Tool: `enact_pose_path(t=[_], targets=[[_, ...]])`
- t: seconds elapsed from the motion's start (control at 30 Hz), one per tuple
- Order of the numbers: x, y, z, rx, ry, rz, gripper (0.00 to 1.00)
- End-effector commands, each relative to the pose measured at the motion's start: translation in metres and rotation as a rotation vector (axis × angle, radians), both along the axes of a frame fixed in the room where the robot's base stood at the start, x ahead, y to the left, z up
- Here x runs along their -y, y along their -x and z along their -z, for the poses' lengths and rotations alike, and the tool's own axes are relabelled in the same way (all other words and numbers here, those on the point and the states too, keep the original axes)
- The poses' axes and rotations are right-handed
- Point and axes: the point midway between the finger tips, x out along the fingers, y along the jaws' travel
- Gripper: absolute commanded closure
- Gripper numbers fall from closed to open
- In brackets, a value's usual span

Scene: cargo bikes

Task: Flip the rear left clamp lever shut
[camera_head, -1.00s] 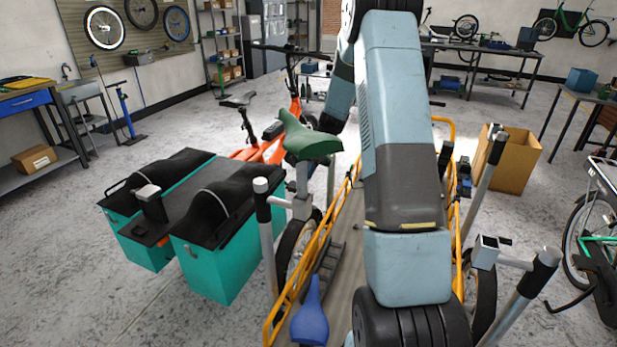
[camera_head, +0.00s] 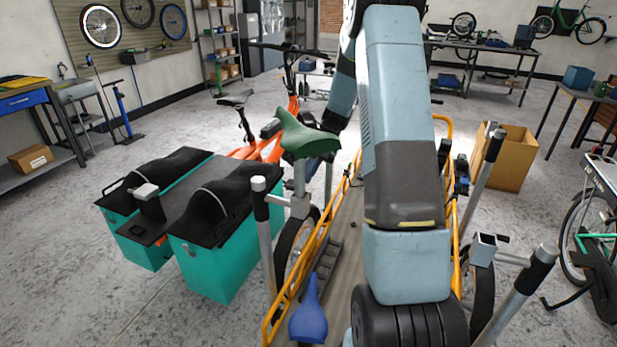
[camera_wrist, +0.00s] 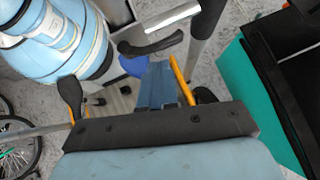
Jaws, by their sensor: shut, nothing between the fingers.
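My gripper (camera_wrist: 160,75) shows in the wrist view as narrow blue fingers pressed together with nothing between them. In the head view my own arm and a green saddle (camera_head: 305,137) hide it. A black curved lever (camera_wrist: 150,46) lies just beyond my fingertips in the wrist view, apart from them as far as I can tell. It is beside a silver bar (camera_wrist: 172,17) and a grey post (camera_wrist: 205,22). In the head view the left post (camera_head: 267,240) has a black sleeve and a grey clamp block (camera_head: 300,204); its lever is not clear there.
Teal panniers (camera_head: 217,262) stand at left. A right post (camera_head: 520,290) and a cardboard box (camera_head: 512,160) stand at right. Open floor lies at far left.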

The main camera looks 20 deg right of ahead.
Motion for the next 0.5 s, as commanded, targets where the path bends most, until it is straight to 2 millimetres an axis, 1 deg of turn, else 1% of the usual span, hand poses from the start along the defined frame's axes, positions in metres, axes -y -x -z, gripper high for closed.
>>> enact_pose_path(t=[0.5], targets=[[0.061, -0.036, -0.064, 0.001, 0.001, 0.002, 1.00]])
